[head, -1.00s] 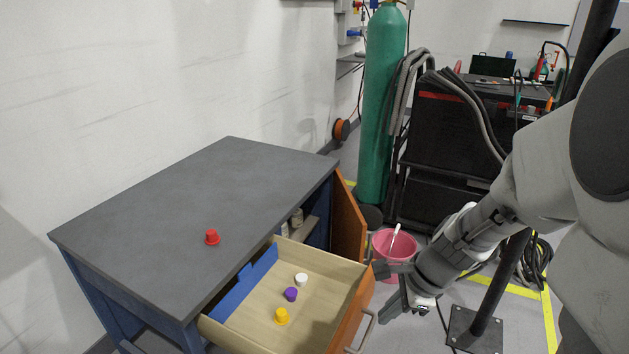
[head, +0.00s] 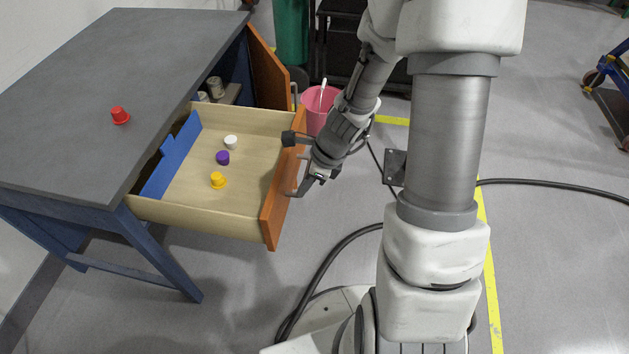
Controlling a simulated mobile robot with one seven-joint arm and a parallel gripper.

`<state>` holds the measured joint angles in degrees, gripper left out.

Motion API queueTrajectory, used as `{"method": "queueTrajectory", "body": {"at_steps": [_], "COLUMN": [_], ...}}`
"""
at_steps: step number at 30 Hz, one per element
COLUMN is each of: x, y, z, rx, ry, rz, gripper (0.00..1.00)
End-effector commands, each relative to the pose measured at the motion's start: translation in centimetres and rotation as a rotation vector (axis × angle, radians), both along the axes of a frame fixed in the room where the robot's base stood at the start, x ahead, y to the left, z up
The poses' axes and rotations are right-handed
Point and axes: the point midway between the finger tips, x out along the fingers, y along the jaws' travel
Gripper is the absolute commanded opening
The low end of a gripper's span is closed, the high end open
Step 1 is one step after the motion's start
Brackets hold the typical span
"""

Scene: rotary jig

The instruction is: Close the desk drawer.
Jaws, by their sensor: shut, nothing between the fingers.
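The desk drawer (head: 190,207) is pulled out from the grey-topped desk (head: 70,130). Its orange front (head: 270,222) faces right and has a metal handle (head: 291,193). Inside the drawer are a white piece (head: 231,142), a purple piece (head: 223,158) and a yellow piece (head: 218,180). My gripper (head: 314,179) is shut and empty, pointing down just outside the drawer front, close to the handle. I cannot tell whether it touches the handle or the front.
A red piece (head: 120,116) sits on the desk top. An orange cabinet door (head: 268,72) stands open behind the drawer. A pink bucket (head: 318,112) stands on the floor behind my gripper. A black cable (head: 335,245) lies on the otherwise clear floor at the front.

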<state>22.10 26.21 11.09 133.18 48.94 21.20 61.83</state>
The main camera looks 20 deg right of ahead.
Motion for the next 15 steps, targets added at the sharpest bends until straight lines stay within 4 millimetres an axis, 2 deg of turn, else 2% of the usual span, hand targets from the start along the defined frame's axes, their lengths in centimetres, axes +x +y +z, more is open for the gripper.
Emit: {"method": "queueTrajectory", "body": {"at_steps": [1,6,15], "x": [0.5,1.3,1.6], "y": [0.9,2.3,2.8], "z": [0.3,0.4,0.4], "rx": [-0.001,-0.001,-0.001], "ry": [-0.005,-0.004,-0.003], "rz": [0.009,0.006,0.004], "gripper": [0.0,0.0,0.0]}}
